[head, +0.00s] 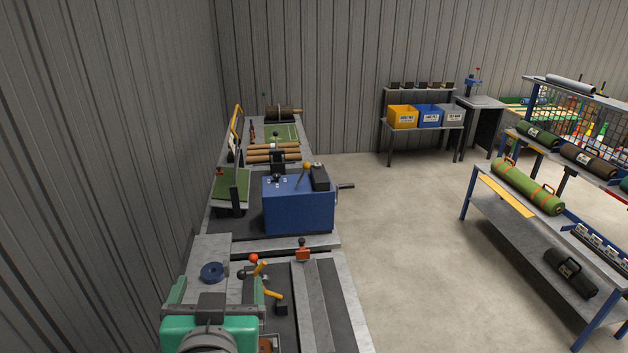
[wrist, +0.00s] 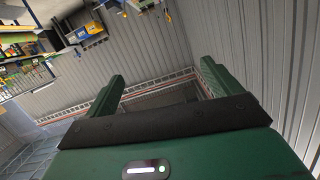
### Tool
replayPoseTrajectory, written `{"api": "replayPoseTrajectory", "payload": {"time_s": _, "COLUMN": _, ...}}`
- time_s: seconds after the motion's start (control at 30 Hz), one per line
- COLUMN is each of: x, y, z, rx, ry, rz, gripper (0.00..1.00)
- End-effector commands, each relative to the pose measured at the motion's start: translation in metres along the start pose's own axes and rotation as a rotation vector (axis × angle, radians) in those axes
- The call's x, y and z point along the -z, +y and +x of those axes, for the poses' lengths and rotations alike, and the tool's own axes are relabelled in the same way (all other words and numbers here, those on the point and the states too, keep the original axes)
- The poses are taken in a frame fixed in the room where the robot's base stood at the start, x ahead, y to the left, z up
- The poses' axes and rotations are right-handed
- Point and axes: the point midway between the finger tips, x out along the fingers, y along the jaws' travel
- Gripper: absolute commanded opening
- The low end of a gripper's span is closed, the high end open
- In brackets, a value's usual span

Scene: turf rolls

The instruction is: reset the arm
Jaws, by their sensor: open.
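My gripper (wrist: 161,72) shows in the wrist view as a dark green body with a black crosspiece and two green fingers. The fingers stand wide apart and nothing is between them. Beyond them are bare corrugated wall and a long rail-like strip.
Yellow (head: 402,117) and blue bins stand at the back. A rack at right holds a green turf roll (head: 527,187). The floor (head: 400,230) between is clear.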

Motion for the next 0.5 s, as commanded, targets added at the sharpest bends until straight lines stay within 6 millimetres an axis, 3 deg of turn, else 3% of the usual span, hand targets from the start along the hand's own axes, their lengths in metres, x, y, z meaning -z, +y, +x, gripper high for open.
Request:
{"api": "replayPoseTrajectory", "payload": {"time_s": 0.03, "x": 0.041, "y": 0.017, "z": -0.02, "rx": -0.015, "ry": 0.109, "rz": -0.006, "gripper": 0.9}}
{"api": "replayPoseTrajectory", "payload": {"time_s": 0.1, "x": 0.091, "y": 0.038, "z": -0.053, "rx": -0.039, "ry": 0.268, "rz": -0.026, "gripper": 0.9}}
{"api": "replayPoseTrajectory", "payload": {"time_s": 0.2, "x": 0.152, "y": 0.063, "z": -0.108, "rx": -0.078, "ry": 0.481, "rz": -0.065, "gripper": 0.9}}
{"api": "replayPoseTrajectory", "payload": {"time_s": 0.33, "x": 0.204, "y": 0.083, "z": -0.174, "rx": -0.13, "ry": 0.697, "rz": -0.12, "gripper": 0.9}}
{"api": "replayPoseTrajectory", "payload": {"time_s": 0.4, "x": 0.219, "y": 0.088, "z": -0.2, "rx": -0.149, "ry": 0.772, "rz": -0.141, "gripper": 0.9}}
{"api": "replayPoseTrajectory", "payload": {"time_s": 0.5, "x": 0.23, "y": 0.091, "z": -0.22, "rx": -0.164, "ry": 0.831, "rz": -0.16, "gripper": 0.9}}
